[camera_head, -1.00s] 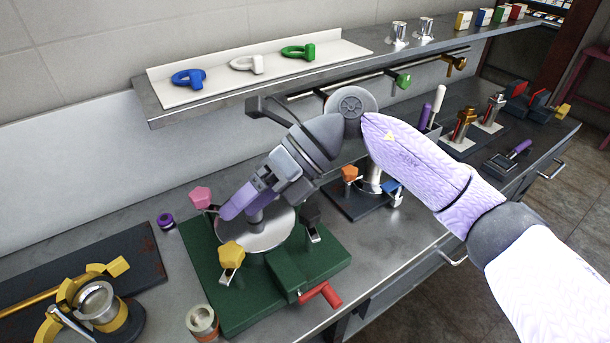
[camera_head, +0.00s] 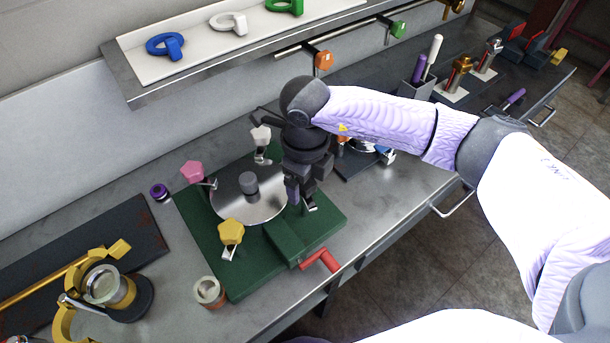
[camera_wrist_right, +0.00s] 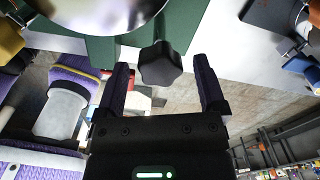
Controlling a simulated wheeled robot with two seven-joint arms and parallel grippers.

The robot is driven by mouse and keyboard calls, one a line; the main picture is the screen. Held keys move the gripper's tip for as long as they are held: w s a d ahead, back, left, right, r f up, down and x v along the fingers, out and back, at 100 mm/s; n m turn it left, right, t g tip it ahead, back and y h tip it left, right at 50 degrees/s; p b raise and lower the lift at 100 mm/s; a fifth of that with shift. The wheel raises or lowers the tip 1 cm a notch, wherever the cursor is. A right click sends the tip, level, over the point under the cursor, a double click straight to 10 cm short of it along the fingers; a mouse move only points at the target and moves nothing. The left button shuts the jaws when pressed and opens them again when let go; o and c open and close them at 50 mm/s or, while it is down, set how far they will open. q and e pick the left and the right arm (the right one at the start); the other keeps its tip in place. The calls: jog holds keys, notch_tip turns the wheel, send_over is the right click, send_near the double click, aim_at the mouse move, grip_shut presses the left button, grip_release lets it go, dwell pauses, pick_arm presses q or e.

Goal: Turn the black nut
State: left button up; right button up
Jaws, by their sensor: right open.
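The black nut (camera_wrist_right: 160,65), a lobed knob, shows in the right wrist view at the edge of the green fixture. My right gripper (camera_wrist_right: 161,82) is open, with one finger on each side of the nut and a visible gap to both. In the head view the right gripper (camera_head: 297,188) points down at the right side of the green fixture (camera_head: 190,226) and hides the black nut. A bright metal disc (camera_head: 228,204) with a grey centre knob (camera_head: 249,184) lies on the fixture. My left gripper is not in view.
Pink (camera_head: 193,171), yellow (camera_head: 231,232) and white (camera_head: 261,136) nuts stand around the disc. A red handle (camera_head: 320,262) sticks out at the front. A shelf (camera_head: 200,88) with coloured rings runs above. A small metal cup (camera_head: 209,291) stands at the front left.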

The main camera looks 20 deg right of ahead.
jog(key=shift+c, duration=1.5)
grip_shut()
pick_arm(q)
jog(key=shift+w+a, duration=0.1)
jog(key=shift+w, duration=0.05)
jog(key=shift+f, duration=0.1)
